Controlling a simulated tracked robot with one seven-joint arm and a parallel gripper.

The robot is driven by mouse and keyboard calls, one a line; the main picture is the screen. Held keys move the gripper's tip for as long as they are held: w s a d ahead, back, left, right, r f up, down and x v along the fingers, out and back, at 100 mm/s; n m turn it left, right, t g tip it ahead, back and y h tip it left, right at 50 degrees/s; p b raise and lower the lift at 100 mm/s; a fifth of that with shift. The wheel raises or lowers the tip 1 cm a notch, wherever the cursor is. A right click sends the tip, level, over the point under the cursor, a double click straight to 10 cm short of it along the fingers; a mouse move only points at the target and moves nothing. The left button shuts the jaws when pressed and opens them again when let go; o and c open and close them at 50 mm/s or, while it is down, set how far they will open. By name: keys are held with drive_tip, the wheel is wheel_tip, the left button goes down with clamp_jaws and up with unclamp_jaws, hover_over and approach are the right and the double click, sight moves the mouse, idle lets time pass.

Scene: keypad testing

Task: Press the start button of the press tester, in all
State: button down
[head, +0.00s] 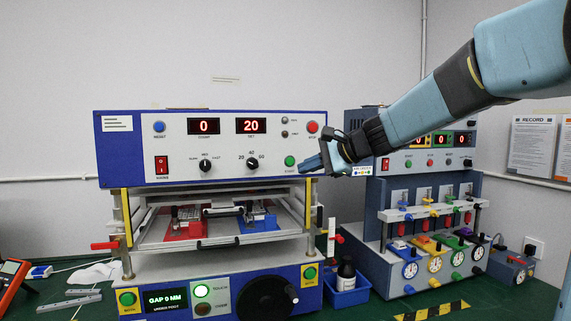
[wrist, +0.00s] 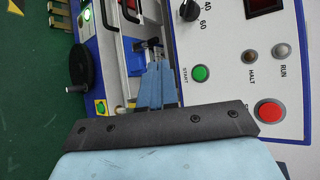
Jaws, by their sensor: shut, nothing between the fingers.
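The press tester (head: 220,180) is a blue and white machine on the green table, with displays reading 0 and 20. Its green start button (head: 290,161) sits at the right of the upper panel, below the red stop button (head: 312,127). In the wrist view the start button (wrist: 201,73) shows with its START label, uncovered. My gripper (head: 303,168) is shut and empty, its tips just right of and slightly below the start button in the head view. In the wrist view the fingers (wrist: 156,70) lie left of the button. Whether they touch the panel, I cannot tell.
A second tester (head: 420,190) with several dials stands to the right, behind my arm. Two more green buttons (head: 127,298) (head: 310,274) and a black handwheel (head: 265,298) are on the lower front. A blue bin (head: 345,293) holds a dark bottle between the machines.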

sight(290, 161)
drive_tip(key=shift+w+a, duration=0.4)
drive_tip(key=shift+w, duration=0.95)
drive_tip(key=shift+w+a, duration=0.35)
drive_tip(key=shift+w, duration=1)
drive_tip(key=shift+w+a, duration=0.4)
drive_tip(key=shift+w, duration=0.95)
drive_tip(key=shift+w, duration=0.2)
drive_tip(key=shift+w+a, duration=0.1)
drive_tip(key=shift+w, duration=0.25)
drive_tip(key=shift+w+a+r, duration=0.1)
drive_tip(key=shift+w, duration=0.25)
drive_tip(key=shift+s, duration=0.15)
drive_tip(key=shift+s+d, duration=0.2)
drive_tip(key=shift+s, duration=0.4)
drive_tip(key=shift+s, duration=0.1)
